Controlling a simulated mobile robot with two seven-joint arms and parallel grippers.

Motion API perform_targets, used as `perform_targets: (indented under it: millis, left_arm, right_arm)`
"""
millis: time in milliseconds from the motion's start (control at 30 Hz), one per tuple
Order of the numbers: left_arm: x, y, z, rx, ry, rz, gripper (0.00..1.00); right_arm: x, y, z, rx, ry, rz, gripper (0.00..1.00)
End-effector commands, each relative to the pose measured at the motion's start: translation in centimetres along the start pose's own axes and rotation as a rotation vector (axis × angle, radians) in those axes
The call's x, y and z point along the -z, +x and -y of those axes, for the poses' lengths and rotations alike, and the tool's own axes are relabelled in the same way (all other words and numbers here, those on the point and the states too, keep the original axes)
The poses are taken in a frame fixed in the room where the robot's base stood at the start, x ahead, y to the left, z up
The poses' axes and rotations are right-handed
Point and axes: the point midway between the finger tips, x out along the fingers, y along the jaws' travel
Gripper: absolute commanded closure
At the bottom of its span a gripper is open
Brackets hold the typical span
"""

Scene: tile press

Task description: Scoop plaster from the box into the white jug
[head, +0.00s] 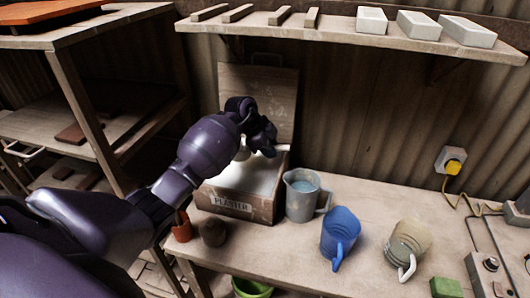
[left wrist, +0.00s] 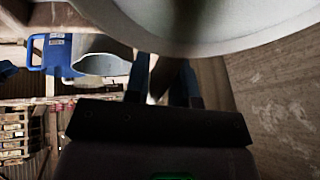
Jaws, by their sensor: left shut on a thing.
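The plaster box (head: 236,208), labelled PLASTER, stands on the bench with its lid up behind it and pale plaster inside. My left gripper (head: 262,142) is over the box, shut on what looks like the handle of a scoop (head: 243,150). The scoop's pale round cup sits above or in the plaster; I cannot tell which. In the left wrist view its big pale rim (left wrist: 210,35) fills the top, near the fingers (left wrist: 166,85). A cream-white jug (head: 408,245) with a white handle stands at the right of the bench. My right gripper is not in view.
A grey jug (head: 303,195) stands right beside the box, and a blue jug (head: 340,234) stands between it and the cream-white jug. A green block (head: 446,287) lies at the front right. A shelf (head: 350,38) with several blocks hangs above.

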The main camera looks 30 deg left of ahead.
Motion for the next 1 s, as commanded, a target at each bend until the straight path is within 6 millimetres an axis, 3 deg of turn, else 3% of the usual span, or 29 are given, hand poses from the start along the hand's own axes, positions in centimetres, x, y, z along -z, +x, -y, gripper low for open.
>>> perform_targets:
  millis: [500,1000]
  left_arm:
    - [4.4,-0.8,0.5,-0.002,0.016,0.073,1.00]
    - [5.4,-1.0,0.6,-0.004,0.018,0.093,1.00]
  right_arm:
    - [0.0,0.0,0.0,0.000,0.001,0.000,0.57]
    - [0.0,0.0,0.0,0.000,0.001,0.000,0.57]
